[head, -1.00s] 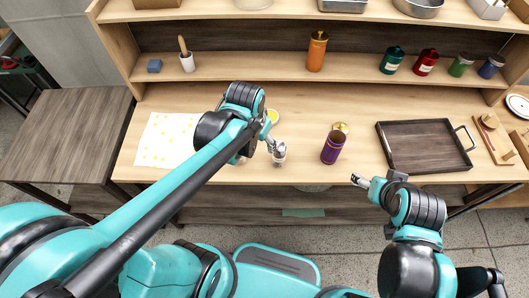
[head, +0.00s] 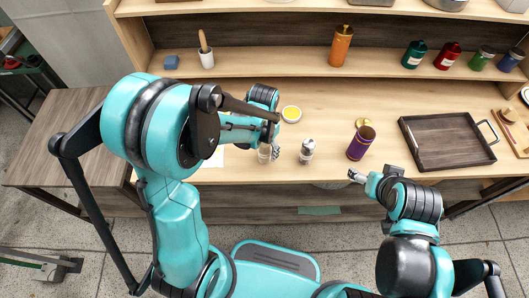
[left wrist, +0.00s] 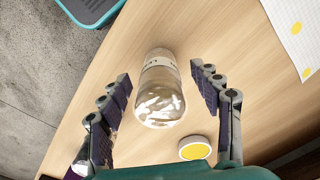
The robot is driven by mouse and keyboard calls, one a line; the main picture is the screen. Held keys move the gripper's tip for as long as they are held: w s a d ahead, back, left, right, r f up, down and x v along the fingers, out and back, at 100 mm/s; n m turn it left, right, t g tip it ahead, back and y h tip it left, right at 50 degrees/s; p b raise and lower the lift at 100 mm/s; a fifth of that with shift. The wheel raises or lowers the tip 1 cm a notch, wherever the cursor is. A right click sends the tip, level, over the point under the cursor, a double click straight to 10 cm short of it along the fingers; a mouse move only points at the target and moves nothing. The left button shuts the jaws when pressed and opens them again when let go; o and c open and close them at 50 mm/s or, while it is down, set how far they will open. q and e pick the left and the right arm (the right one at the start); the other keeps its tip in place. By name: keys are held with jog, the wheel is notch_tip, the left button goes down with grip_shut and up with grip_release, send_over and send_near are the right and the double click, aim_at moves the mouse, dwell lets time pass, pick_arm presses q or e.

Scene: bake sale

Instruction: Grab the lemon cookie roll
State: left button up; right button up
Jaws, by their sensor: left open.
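A clear cylinder with pale pieces inside stands on the wooden counter; it shows in the left wrist view (left wrist: 160,92) and in the head view (head: 264,153). I cannot read a label, so I cannot tell for certain that it is the lemon cookie roll. My left gripper (head: 270,146) is open. In the left wrist view its fingers (left wrist: 160,76) are on either side of the cylinder, with gaps visible. My right gripper (head: 356,177) is near the counter's front edge, away from the cylinder; its finger state is unclear.
A round yellow-topped item (head: 291,114) is behind the cylinder, also in the left wrist view (left wrist: 195,149). A dark tray (head: 408,128) lies farther right.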

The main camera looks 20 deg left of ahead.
pick_arm(q)
jog(key=shift+f, duration=0.75)
jog(key=shift+r, duration=0.1)
jog(key=shift+c, duration=0.9)
jog(key=c, duration=0.8)
jog(key=shift+o, duration=0.2)
jog(key=shift+r, duration=0.1)
